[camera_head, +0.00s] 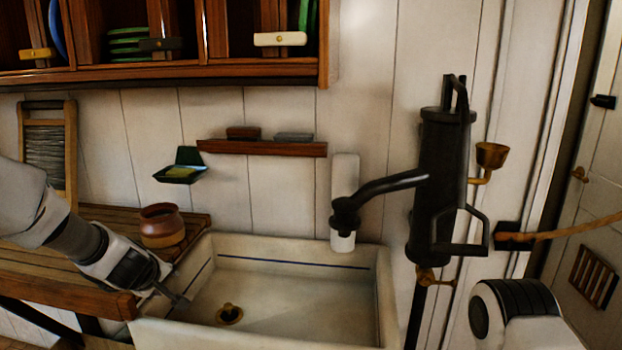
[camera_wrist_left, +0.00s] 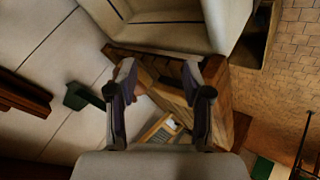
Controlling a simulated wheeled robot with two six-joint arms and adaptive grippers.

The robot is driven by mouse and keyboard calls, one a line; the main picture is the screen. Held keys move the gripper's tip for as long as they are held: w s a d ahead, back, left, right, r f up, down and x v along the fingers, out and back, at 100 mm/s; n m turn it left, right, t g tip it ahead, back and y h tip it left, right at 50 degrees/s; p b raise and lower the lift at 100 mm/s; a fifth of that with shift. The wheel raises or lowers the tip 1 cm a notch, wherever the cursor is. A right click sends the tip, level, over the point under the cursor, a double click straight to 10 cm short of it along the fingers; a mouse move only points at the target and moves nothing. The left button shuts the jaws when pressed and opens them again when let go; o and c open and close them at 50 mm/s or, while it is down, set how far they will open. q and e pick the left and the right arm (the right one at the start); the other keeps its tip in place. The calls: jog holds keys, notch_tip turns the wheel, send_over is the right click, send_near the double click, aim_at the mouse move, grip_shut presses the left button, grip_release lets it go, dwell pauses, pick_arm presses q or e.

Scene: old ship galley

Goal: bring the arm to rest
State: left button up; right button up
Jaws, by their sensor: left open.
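My left gripper (camera_head: 172,296) reaches in from the left and points down and right at the left rim of the pale sink (camera_head: 290,245). Its jaws are open with nothing between them. In the left wrist view the two fingers (camera_wrist_left: 163,90) stand apart, with the wooden counter (camera_wrist_left: 155,65) behind them and the sink (camera_wrist_left: 165,12) at the top. Whether the fingertips touch the sink rim I cannot tell. My right gripper is not in view.
A brown pot (camera_head: 162,221) stands on the counter (camera_head: 85,279) close beside my left gripper. A dark pump (camera_head: 442,185) with a spout rises right of the sink. A wall ledge (camera_head: 262,148) and green soap dish (camera_head: 180,172) are above. The sink basin is empty.

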pick_arm(q)
jog(key=s+d+f+m+g, duration=0.1)
jog(key=s+f+m+g, duration=0.2)
jog(key=s+f, duration=0.85)
jog(key=s+d+f+m+g, duration=0.1)
jog(key=s+f+m+g, duration=0.15)
jog(key=s+f, duration=0.85)
jog(key=s+d+f+m+g, duration=0.1)
jog(key=s+d+f+m, duration=0.1)
jog(key=s+f, duration=0.4)
jog(key=s+d+f+m+g+h+b, duration=0.1)
jog(key=s+f, duration=0.4)
jog(key=s, duration=0.8)
jog(key=d+m+g, duration=0.1)
jog(key=d+m, duration=0.1)
jog(key=shift+f+m, duration=0.35)
jog(key=shift+s, duration=0.1)
